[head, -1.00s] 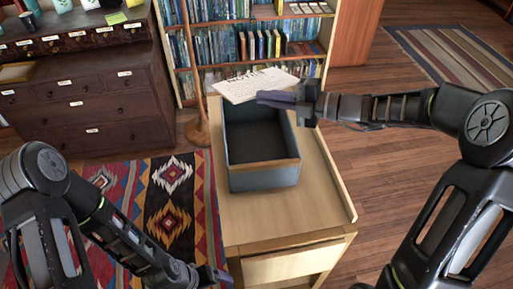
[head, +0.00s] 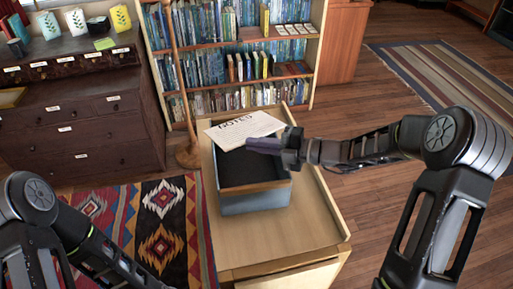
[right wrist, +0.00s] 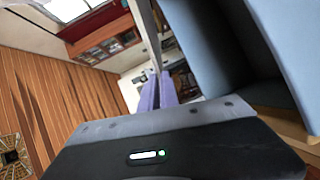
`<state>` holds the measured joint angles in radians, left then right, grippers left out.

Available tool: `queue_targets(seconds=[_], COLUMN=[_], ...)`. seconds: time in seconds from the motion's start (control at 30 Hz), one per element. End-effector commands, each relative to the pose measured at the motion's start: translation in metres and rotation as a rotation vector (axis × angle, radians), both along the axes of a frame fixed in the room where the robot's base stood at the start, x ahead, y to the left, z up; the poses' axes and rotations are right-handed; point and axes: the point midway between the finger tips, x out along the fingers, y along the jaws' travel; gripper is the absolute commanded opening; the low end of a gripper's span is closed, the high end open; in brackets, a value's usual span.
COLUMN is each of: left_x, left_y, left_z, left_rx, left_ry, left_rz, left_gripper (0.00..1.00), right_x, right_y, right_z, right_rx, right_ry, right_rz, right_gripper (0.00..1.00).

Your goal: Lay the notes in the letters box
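The notes (head: 240,129) are a pale sheet with printed writing, a large heading reading "NOTES". The letters box (head: 255,202) is an open blue-grey box with a dark inside, standing on a light wooden stand. My right gripper (head: 264,146) is shut on the near right edge of the notes and holds them over the far part of the box, hiding its back rim. In the right wrist view the purple fingers (right wrist: 158,92) are close together, with the blue-grey box wall (right wrist: 280,45) at the right. My left gripper is out of view below the picture; only its arm shows.
The wooden stand (head: 235,246) has a raised right edge and free room in front of the box. A bookshelf (head: 240,62) stands behind, a dark drawer cabinet (head: 80,115) at the left. A patterned rug (head: 160,200) lies left of the stand.

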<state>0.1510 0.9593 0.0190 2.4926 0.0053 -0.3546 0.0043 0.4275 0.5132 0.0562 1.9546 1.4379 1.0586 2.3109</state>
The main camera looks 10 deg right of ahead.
Motion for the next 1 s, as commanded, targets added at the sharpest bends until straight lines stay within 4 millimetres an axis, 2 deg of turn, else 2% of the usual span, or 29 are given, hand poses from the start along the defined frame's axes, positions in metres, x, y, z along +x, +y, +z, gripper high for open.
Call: queue_targets(seconds=[0.13,0.9,1.0], left_x=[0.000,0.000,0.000], left_y=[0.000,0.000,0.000], left_z=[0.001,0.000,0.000], left_rx=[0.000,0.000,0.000], left_ry=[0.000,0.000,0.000], left_rz=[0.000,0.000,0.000], left_gripper=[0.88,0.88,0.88], right_x=[0.000,0.000,0.000], right_y=[0.000,0.000,0.000], right_z=[-0.016,-0.028,-0.028], right_rx=[0.001,0.001,0.001], right_ry=[0.001,-0.001,-0.001], right_rz=[0.000,-0.001,-0.001], right_gripper=[0.00,0.00,0.11])
